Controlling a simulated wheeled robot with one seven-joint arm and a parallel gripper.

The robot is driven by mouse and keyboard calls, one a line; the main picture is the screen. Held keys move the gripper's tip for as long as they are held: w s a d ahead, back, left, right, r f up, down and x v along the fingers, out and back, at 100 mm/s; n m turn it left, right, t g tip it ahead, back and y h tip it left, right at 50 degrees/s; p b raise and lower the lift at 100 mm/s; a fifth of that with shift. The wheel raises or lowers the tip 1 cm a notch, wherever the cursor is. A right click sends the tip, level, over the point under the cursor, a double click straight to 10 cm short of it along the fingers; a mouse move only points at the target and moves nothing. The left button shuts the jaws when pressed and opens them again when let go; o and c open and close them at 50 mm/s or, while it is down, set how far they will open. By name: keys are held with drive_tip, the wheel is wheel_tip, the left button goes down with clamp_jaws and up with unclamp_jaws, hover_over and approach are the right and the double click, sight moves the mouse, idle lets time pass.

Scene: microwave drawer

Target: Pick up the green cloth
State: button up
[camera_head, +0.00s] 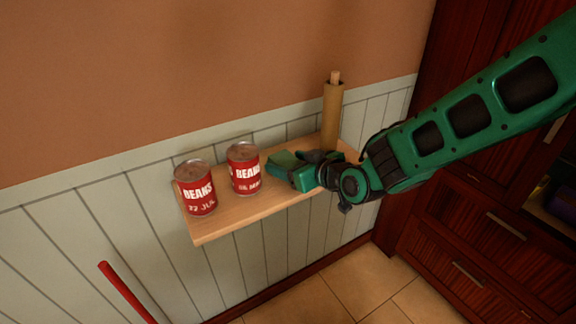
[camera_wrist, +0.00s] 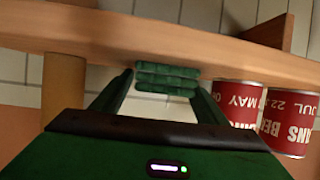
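The green cloth (camera_wrist: 167,79) is a folded stack of layers. In the wrist view it lies against the shelf, between the two fingertips of my gripper (camera_wrist: 163,84). The fingers stand apart on either side of it, and I cannot make out firm contact. In the head view my gripper (camera_head: 303,172) is low over the wooden shelf (camera_head: 225,223), between the right can and the brown roll. Green parts of cloth and gripper overlap there and are hard to separate.
Two red bean cans stand on the shelf left of my gripper, a left can (camera_head: 196,188) and a right can (camera_head: 243,168). A brown roll on a holder (camera_head: 333,115) stands behind, to the right. A red rod (camera_head: 124,290) is at lower left. Dark wooden cabinets (camera_head: 455,225) stand at right.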

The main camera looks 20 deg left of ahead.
sight(289, 161)
drive_tip(key=c, duration=0.7)
wheel_tip(289, 161, up, 10)
drive_tip(key=shift+r, duration=0.1)
